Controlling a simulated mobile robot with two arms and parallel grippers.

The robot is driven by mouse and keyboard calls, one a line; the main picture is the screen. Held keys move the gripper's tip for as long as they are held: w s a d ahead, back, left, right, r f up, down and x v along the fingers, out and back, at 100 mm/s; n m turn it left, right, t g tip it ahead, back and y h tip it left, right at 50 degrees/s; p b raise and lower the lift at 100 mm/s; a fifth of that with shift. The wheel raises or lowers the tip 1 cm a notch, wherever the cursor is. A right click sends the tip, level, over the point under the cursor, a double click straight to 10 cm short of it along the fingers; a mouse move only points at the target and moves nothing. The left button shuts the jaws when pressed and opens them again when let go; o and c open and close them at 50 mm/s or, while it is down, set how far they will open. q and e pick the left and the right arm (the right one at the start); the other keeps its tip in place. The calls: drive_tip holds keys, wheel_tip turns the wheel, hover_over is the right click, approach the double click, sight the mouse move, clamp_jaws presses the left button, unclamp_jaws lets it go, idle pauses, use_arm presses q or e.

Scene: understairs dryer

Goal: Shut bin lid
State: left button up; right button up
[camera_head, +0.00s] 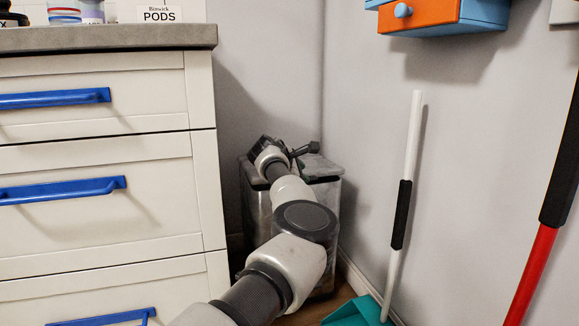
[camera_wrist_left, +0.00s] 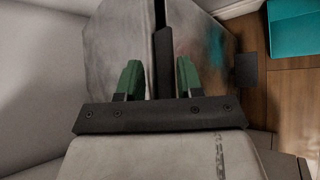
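A grey metal bin (camera_head: 325,208) stands in the corner between the drawer unit and the right wall. Its top, with the lid (camera_head: 319,167), is partly hidden behind my left arm. My left gripper (camera_head: 300,160) is at the top of the bin, over the lid area. In the left wrist view, the green fingertips of the gripper (camera_wrist_left: 159,80) are apart, with a dark strip between them and the worn grey surface of the bin (camera_wrist_left: 115,45) beyond. Whether the fingers touch it, and the lid's exact angle, I cannot tell. My right gripper is out of view.
A white drawer unit (camera_head: 100,160) with blue handles stands close on the left. A white broom handle (camera_head: 413,135) leans on the right wall, above a teal dustpan (camera_head: 352,312). A red and black pole (camera_head: 535,260) is at far right. An orange-fronted box (camera_head: 420,14) hangs above.

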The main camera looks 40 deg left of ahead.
use_arm(q)
drive_tip(key=p+v, duration=0.3)
drive_tip(key=v, duration=0.6)
drive_tip(key=shift+s+r+p, duration=0.15)
drive_tip(key=shift+s+p, duration=0.05)
drive_tip(key=shift+p, duration=0.1)
